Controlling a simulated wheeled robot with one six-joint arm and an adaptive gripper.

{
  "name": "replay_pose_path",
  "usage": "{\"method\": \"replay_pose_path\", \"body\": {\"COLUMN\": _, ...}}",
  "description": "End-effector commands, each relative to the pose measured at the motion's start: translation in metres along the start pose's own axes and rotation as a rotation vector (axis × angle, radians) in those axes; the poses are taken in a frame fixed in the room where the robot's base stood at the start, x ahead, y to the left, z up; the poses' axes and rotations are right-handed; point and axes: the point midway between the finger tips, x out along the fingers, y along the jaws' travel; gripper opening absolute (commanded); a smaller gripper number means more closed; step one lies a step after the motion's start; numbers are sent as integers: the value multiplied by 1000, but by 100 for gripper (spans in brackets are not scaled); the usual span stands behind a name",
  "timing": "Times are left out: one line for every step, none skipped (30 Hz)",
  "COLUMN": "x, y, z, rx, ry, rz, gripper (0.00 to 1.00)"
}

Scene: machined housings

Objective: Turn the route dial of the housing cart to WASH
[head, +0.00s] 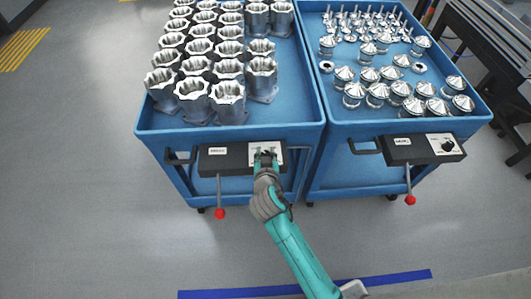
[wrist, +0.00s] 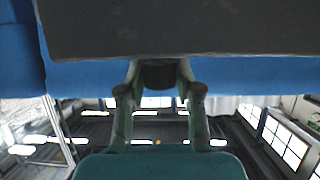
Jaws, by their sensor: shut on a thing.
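The housing cart (head: 232,131) is the blue cart on the left in the head view, full of machined metal housings (head: 228,100). On its front edge is a dark control box (head: 225,162) with a small white label and a white dial plate (head: 279,151). My gripper (head: 265,156) is at this plate and covers the dial and most markings. In the wrist view my gripper's fingers (wrist: 160,84) are shut on the dark route dial (wrist: 160,74), under the dark box (wrist: 150,30). The dial's pointing direction and the word WASH cannot be read.
A second blue cart (head: 400,127) with cone-topped metal parts stands close on the right, with its own dial (head: 447,146). Red-knobbed levers (head: 220,213) (head: 410,199) hang below both boxes. The floor at left is clear.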

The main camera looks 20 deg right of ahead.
Motion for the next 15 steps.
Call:
{"method": "replay_pose_path", "body": {"x": 0, "y": 2, "z": 1, "rx": -9, "ry": -2, "rz": -25, "gripper": 0}}
{"method": "replay_pose_path", "body": {"x": 0, "y": 2, "z": 1, "rx": -16, "ry": -2, "rz": -43, "gripper": 0}}
{"method": "replay_pose_path", "body": {"x": 0, "y": 2, "z": 1, "rx": -26, "ry": -2, "rz": -66, "gripper": 0}}
{"method": "replay_pose_path", "body": {"x": 0, "y": 2, "z": 1, "rx": -33, "ry": -2, "rz": -83, "gripper": 0}}
{"method": "replay_pose_path", "body": {"x": 0, "y": 2, "z": 1, "rx": -40, "ry": -2, "rz": -100, "gripper": 0}}
{"method": "replay_pose_path", "body": {"x": 0, "y": 2, "z": 1, "rx": -47, "ry": -2, "rz": -122, "gripper": 0}}
{"method": "replay_pose_path", "body": {"x": 0, "y": 2, "z": 1, "rx": -54, "ry": -2, "rz": -138, "gripper": 0}}
{"method": "replay_pose_path", "body": {"x": 0, "y": 2, "z": 1, "rx": -61, "ry": -1, "rz": -155, "gripper": 0}}
{"method": "replay_pose_path", "body": {"x": 0, "y": 2, "z": 1, "rx": -70, "ry": -1, "rz": -175, "gripper": 0}}
{"method": "replay_pose_path", "body": {"x": 0, "y": 2, "z": 1, "rx": -76, "ry": -1, "rz": -192, "gripper": 0}}
{"method": "replay_pose_path", "body": {"x": 0, "y": 2, "z": 1, "rx": -82, "ry": -1, "rz": -208, "gripper": 0}}
{"method": "replay_pose_path", "body": {"x": 0, "y": 2, "z": 1, "rx": -91, "ry": -1, "rz": -228, "gripper": 0}}
{"method": "replay_pose_path", "body": {"x": 0, "y": 2, "z": 1, "rx": -98, "ry": -2, "rz": -245, "gripper": 0}}
{"method": "replay_pose_path", "body": {"x": 0, "y": 2, "z": 1, "rx": -105, "ry": -2, "rz": -261, "gripper": 0}}
{"method": "replay_pose_path", "body": {"x": 0, "y": 2, "z": 1, "rx": -113, "ry": -1, "rz": -282, "gripper": 0}}
